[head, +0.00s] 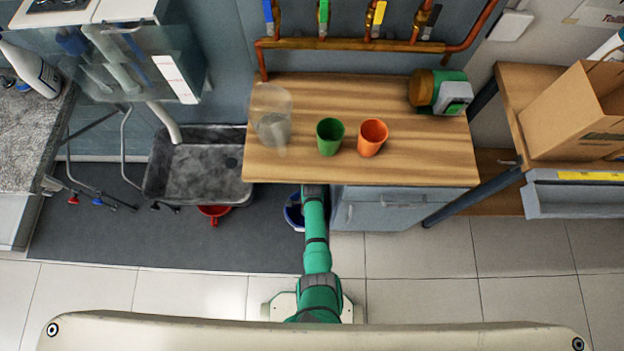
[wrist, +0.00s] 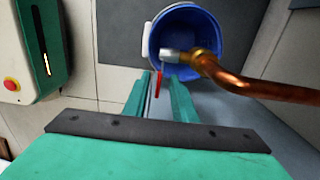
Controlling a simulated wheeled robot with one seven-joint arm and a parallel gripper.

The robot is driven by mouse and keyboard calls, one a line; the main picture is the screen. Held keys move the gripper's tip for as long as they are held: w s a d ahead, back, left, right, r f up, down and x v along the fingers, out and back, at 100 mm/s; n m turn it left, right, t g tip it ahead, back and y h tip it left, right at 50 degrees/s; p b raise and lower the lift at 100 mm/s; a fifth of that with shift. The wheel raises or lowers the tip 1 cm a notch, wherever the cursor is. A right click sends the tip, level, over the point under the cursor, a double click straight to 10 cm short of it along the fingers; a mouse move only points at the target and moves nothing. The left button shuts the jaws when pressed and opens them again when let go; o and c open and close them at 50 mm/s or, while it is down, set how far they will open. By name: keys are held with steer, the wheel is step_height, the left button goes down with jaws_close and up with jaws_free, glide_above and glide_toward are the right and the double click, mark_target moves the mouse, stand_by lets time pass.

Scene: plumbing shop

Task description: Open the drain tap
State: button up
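The drain tap (wrist: 185,58) is in the wrist view, a brass and grey fitting on the end of a copper pipe (wrist: 265,90). Its thin red lever (wrist: 158,77) points down the picture toward my gripper. My gripper (wrist: 156,78) is open, with its green fingers apart and the lever's end between or just beyond the tips; contact cannot be told. A blue bucket (wrist: 210,28) lies beyond the tap, and its rim also shows in the head view (head: 292,212). In the head view the workbench hides the tap and my gripper.
The wooden workbench (head: 400,165) carries a clear jug (head: 271,115), a green cup (head: 330,136) and an orange cup (head: 372,137). A dark tub (head: 200,170) stands to its left. A grey cabinet (head: 395,205) is under the bench, right of my arm.

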steer(key=shift+f, duration=0.2)
steer(key=shift+a, duration=0.15)
steer(key=shift+s+d, duration=0.1)
steer(key=shift+d, duration=0.25)
jaws_close()
steer(key=shift+a, duration=0.15)
steer(key=shift+a, duration=0.3)
steer(key=shift+d, duration=0.2)
